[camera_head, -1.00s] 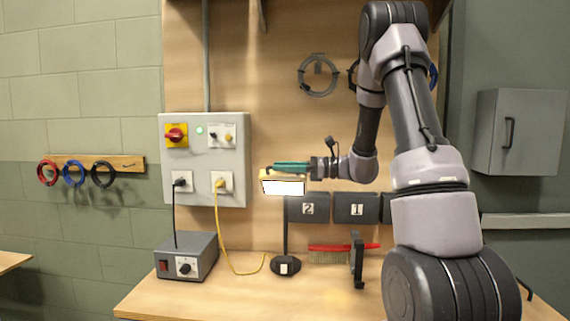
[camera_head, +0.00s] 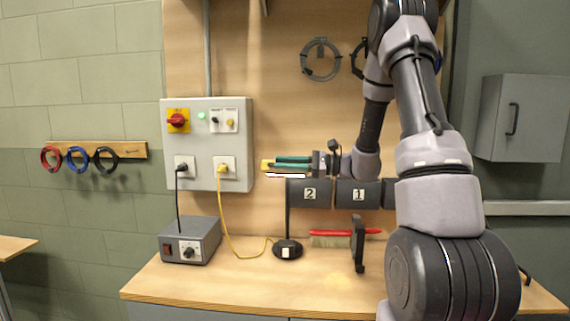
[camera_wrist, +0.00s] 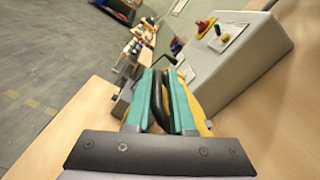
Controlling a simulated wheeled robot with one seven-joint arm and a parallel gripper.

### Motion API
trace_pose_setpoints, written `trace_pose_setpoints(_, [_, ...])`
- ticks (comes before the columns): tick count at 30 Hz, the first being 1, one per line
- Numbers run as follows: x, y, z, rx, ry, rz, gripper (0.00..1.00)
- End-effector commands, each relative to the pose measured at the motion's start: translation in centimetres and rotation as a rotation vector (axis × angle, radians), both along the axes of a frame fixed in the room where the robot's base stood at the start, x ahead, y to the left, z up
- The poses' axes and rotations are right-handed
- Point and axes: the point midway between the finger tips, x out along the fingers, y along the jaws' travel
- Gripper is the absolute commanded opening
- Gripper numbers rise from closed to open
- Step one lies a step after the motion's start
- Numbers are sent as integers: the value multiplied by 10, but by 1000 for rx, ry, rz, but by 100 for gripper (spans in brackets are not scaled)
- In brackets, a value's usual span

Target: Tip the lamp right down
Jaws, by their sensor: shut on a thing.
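The lamp stands on the workbench on a round black base (camera_head: 288,249) with a thin dark post. Its yellow head (camera_head: 266,165) is at the top, and its lit white face shows only as a thin strip along the underside. My gripper (camera_head: 276,163) with green fingers is at the lamp head, coming from the right. In the wrist view, the green fingers (camera_wrist: 159,78) are shut on a black handle (camera_wrist: 157,108) on the lamp head. Part of the yellow head (camera_wrist: 198,118) shows beside the right finger. The fingers hide much of the head.
A grey control panel (camera_head: 203,143) with a red knob is just left of the lamp head. A grey power box (camera_head: 190,241) and a yellow cable (camera_head: 228,228) lie left of the base.

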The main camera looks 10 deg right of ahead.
Motion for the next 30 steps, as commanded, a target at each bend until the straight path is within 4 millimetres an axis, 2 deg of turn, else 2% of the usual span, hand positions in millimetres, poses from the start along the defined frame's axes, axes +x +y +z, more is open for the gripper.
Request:
trace_pose_setpoints(1, [-5, 1, -11, -11, 20, 8, 0])
trace_pose_setpoints(8, [-5, 0, -11, -12, 22, 8, 0])
trace_pose_setpoints(9, [-5, 0, -11, -12, 22, 7, 37])
trace_pose_setpoints(10, [-5, 0, -11, -12, 22, 7, 45])
trace_pose_setpoints(30, [-2, 0, -6, -7, 12, 4, 45])
